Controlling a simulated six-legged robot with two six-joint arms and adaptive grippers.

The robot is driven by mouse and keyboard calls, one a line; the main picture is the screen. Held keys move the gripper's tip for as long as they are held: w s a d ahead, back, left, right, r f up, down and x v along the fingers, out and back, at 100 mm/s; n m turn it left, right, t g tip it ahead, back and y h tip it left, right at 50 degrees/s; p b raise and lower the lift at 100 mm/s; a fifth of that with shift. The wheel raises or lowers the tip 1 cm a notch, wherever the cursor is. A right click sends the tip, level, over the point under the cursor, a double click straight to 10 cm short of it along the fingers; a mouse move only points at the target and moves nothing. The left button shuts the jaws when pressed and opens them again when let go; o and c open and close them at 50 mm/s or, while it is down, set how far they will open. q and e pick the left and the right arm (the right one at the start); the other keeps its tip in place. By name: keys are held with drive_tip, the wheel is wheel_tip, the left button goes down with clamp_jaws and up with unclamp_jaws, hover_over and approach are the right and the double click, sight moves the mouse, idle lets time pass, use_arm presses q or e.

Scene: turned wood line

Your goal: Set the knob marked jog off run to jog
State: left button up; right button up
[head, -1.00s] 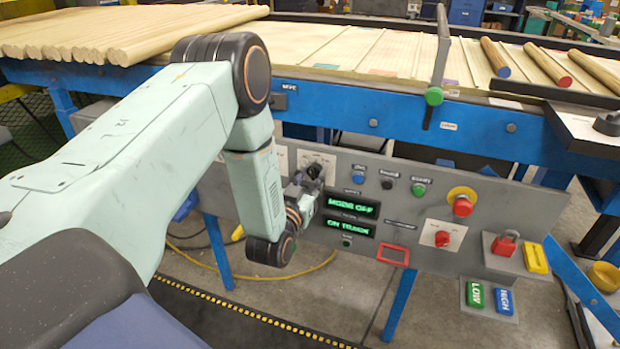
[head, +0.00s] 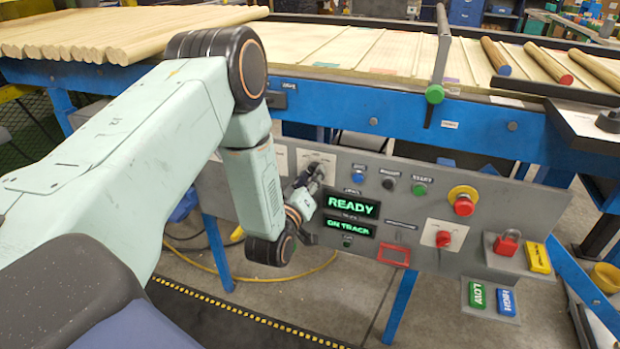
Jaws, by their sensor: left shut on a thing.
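The mode knob (head: 315,171) is dark and sits on a pale plate (head: 326,157) at the upper left of the grey control panel. My left gripper (head: 311,179) is shut on the knob, and its fingers hide most of it. The marks on the plate are too small to read, so the knob's pointing direction cannot be told. The upper green display (head: 352,205) beside it reads READY. The lower display (head: 347,227) reads ON TRACK. My right gripper is not in view.
Blue, black and green buttons (head: 420,189) stand right of the knob. Further right are a red mushroom button (head: 464,206), a red rotary switch (head: 443,239) and a red padlock (head: 507,243). A blue-framed table (head: 400,130) with wooden rods overhangs the panel.

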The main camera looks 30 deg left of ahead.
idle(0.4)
use_arm(q)
drive_tip(key=o, duration=1.2)
drive_tip(key=shift+c, duration=0.2)
drive_tip(key=v, duration=1.2)
